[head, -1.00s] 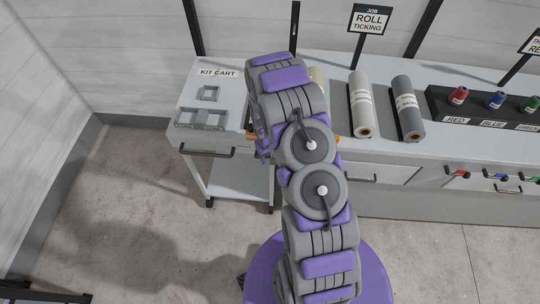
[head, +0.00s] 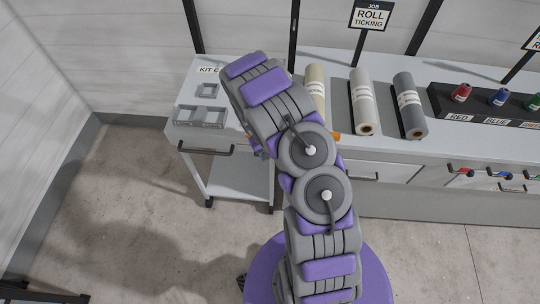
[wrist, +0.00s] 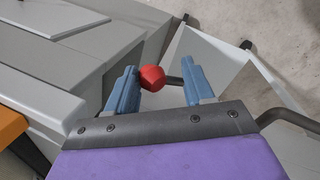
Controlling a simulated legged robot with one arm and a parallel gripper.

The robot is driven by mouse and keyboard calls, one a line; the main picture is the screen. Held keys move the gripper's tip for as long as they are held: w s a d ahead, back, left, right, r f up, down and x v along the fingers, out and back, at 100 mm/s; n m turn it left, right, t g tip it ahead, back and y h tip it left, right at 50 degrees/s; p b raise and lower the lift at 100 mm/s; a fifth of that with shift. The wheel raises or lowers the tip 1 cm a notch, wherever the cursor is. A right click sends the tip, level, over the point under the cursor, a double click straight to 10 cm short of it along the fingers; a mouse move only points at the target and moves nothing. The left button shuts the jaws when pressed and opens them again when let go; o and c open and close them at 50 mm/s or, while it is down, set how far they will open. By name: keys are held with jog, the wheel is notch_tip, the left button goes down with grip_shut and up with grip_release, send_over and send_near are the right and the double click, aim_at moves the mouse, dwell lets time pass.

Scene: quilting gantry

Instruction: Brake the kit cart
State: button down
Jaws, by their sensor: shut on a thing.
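The kit cart (head: 180,112) stands at the left end of the bench, with a dark front handle (head: 207,151), a lower shelf and castors. Its label is partly covered by my arm. In the head view my arm hides the knob and most of the gripper.
Grey trays (head: 200,117) lie on the cart top. The bench (head: 385,155) carries several fabric rolls (head: 364,103) and a dark rack of spools (head: 490,105). An orange part (wrist: 12,128) shows at the left of the wrist view. The floor (head: 130,190) left of the cart is clear.

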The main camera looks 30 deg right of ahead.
jog(key=shift+w+a+r+h, duration=0.1)
jog(key=shift+w+r+h, duration=0.1)
jog(key=shift+w+h, duration=0.15)
jog(key=shift+c, duration=2.1)
grip_release()
jog(key=shift+f, duration=0.1)
jog(key=p+v, duration=0.1)
jog(key=v, duration=1.6)
jog(key=shift+w, duration=0.2)
